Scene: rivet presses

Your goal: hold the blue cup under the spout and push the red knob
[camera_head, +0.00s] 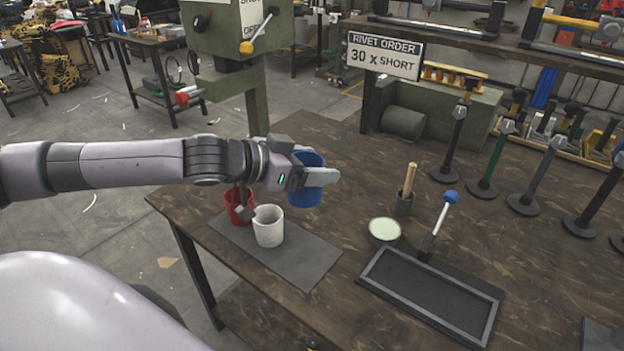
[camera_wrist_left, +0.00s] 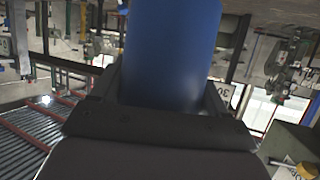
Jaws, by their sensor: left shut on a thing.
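My left gripper (camera_head: 318,176) is shut on the blue cup (camera_head: 306,192) and holds it over the far left part of the workbench (camera_head: 330,262). In the left wrist view the blue cup (camera_wrist_left: 170,55) fills the space between the fingers. A red knob (camera_head: 182,98) sticks out low on the left of the green machine (camera_head: 228,45). I cannot clearly make out a spout. My right gripper is not in view.
A red cup (camera_head: 236,205) and a white cup (camera_head: 269,226) stand on a dark mat (camera_head: 300,262) below my left arm. A yellow knob (camera_head: 246,47) is on the green machine. A blue-knobbed lever (camera_head: 450,197) stands by a black tray (camera_head: 385,290).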

